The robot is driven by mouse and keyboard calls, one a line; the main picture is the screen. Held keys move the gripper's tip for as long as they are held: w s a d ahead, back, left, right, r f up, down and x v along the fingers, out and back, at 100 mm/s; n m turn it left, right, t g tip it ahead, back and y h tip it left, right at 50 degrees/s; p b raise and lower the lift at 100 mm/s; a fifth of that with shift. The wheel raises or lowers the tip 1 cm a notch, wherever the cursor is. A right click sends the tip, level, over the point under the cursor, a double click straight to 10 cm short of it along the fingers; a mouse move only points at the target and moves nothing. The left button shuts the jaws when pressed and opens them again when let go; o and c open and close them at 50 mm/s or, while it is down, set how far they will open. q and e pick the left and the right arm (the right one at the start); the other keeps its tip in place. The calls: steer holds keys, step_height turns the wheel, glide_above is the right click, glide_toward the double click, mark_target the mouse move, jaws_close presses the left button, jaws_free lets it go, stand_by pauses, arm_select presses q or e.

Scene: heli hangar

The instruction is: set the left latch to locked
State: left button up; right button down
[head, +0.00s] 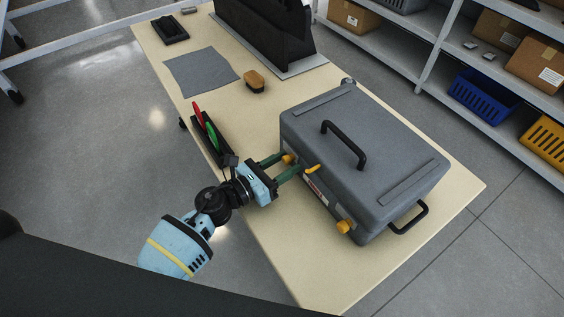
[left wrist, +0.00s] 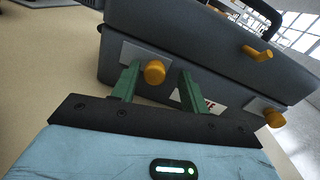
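A grey case (head: 385,135) with a black top handle stands on the table. Its front has a left latch knob (head: 288,159), orange, and a right latch knob (head: 345,227), also orange. An orange lever (head: 312,168) sticks out between them, higher up. My left gripper (head: 291,166) is at the case front, its green fingers open. In the left wrist view the left knob (left wrist: 154,72) shows between the fingers, close to the left one, with a gap to the right one. The lever (left wrist: 260,53) and right knob (left wrist: 275,118) are farther right. My right gripper is out of view.
A black tray (head: 222,151) with red- and green-handled tools lies left of the case. A brush (head: 254,81), grey cloth (head: 201,72) and black stand (head: 265,35) are farther back on the table (head: 325,285). Shelves with boxes and bins stand at right.

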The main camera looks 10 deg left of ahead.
arm_select(q)
steer(key=shift+w+a, duration=0.1)
steer(key=shift+a, duration=0.1)
steer(key=v, duration=0.7)
steer(key=shift+f+b, duration=0.1)
steer(key=shift+b, duration=0.3)
steer(key=shift+s+a, duration=0.15)
steer(key=shift+s, duration=0.2)
